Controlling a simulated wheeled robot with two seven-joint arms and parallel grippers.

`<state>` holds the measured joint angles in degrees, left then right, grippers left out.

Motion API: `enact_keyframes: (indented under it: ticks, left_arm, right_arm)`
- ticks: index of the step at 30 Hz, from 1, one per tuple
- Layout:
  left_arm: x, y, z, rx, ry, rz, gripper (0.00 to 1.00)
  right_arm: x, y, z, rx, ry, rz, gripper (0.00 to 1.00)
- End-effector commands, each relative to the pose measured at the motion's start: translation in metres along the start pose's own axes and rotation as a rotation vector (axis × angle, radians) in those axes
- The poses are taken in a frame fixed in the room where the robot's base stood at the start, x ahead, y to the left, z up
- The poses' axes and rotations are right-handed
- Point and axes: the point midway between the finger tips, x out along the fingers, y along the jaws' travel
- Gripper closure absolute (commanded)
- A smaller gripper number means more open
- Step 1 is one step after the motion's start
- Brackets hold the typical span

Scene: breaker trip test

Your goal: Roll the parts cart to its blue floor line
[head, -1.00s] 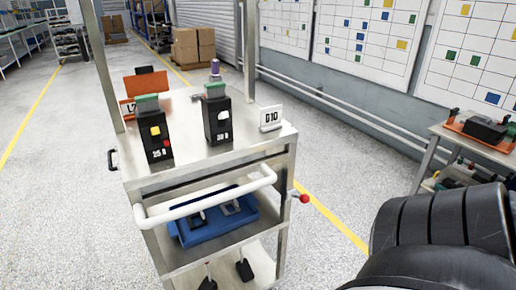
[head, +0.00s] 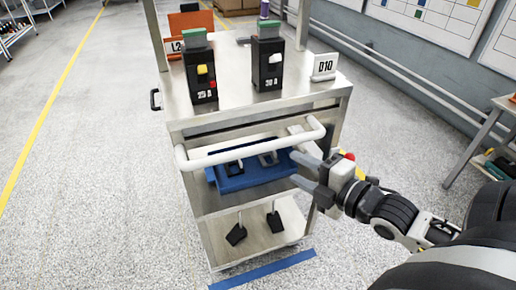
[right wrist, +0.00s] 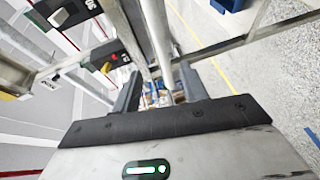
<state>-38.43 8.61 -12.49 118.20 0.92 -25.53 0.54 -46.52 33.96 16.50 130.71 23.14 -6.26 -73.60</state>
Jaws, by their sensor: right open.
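The parts cart (head: 260,115) is a metal trolley in the middle of the head view, with a white push handle (head: 225,155) across its near side. The blue floor line (head: 262,270) lies on the floor just in front of the cart's near lower edge. My right gripper (head: 299,170) is open at the right end of the handle, its fingers pointing left. In the right wrist view a pale bar, seemingly the handle (right wrist: 157,35), runs between the open fingers (right wrist: 160,88); contact cannot be told. My left gripper is out of view.
The cart carries two black breakers (head: 200,75), a D10 sign (head: 324,67) and a blue tray (head: 232,175) below. A side table (head: 485,140) stands right. Floor to the left is clear.

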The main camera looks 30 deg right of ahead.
Motion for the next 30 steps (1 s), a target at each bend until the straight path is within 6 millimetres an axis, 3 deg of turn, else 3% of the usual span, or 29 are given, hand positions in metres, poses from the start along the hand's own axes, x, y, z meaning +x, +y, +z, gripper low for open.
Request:
enact_keyframes:
  ticks: [18, 24, 30]
  left_arm:
    - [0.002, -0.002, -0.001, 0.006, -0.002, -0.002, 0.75]
    - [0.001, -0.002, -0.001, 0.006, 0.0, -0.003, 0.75]
    - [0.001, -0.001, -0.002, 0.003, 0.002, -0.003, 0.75]
  right_arm:
    - [0.113, 0.001, 0.0, 0.004, -0.001, 0.002, 0.57]
    - [0.131, -0.001, 0.0, 0.003, -0.001, -0.001, 0.57]
    - [0.135, -0.001, 0.0, 0.003, -0.001, -0.003, 0.57]
